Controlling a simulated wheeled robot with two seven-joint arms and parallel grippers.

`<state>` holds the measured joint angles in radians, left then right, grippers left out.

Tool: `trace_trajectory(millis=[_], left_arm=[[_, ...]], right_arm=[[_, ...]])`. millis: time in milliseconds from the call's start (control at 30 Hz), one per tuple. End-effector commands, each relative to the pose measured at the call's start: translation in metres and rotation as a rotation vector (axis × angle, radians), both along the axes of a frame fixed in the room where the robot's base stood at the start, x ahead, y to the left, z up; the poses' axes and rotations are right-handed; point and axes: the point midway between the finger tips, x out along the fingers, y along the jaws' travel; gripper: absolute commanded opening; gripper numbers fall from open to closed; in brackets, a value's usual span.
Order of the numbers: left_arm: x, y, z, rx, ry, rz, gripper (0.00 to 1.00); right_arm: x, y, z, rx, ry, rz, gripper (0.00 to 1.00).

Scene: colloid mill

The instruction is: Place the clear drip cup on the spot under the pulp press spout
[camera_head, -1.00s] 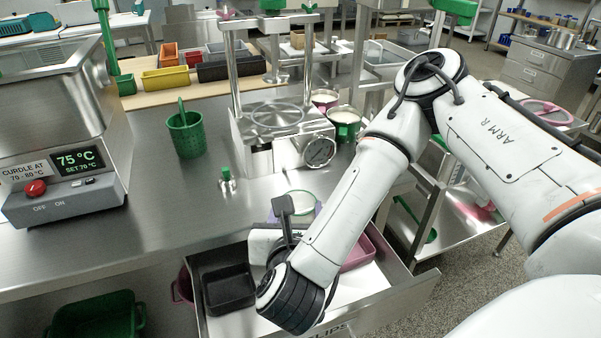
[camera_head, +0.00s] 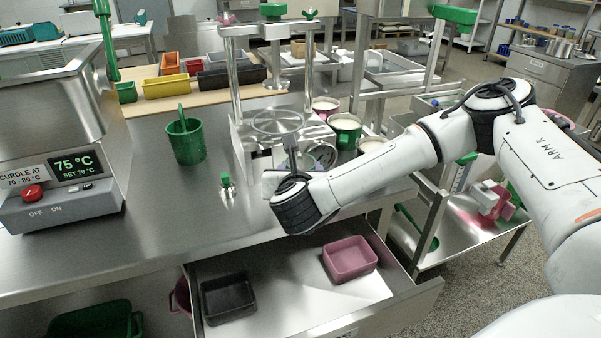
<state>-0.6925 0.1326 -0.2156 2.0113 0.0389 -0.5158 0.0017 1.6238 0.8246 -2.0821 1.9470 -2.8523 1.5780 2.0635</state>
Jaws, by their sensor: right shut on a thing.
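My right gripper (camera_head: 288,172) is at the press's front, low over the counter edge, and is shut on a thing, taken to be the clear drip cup. My wrist hides most of the jaws and I cannot make out the cup's outline. The spot under the spout is hidden behind my right wrist and forearm. My left gripper is not in view.
An open drawer (camera_head: 285,300) below holds a black tray (camera_head: 228,297) and a pink tray (camera_head: 349,259). A green cup (camera_head: 186,140) and a small green-topped fitting (camera_head: 227,186) stand left of the press.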

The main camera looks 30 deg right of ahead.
Motion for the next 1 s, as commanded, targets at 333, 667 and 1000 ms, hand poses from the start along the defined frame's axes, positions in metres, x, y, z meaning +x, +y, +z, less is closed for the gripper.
trace_trajectory(millis=[333,667,1000], left_arm=[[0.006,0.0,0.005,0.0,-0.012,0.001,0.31],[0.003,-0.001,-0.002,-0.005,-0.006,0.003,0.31],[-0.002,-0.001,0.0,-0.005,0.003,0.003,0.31]], right_arm=[[-0.001,0.002,-0.015,0.001,0.0,0.002,0.27],[-0.002,0.002,-0.018,0.0,0.001,0.001,0.67],[-0.002,0.002,-0.015,0.0,0.001,0.001,0.67]])
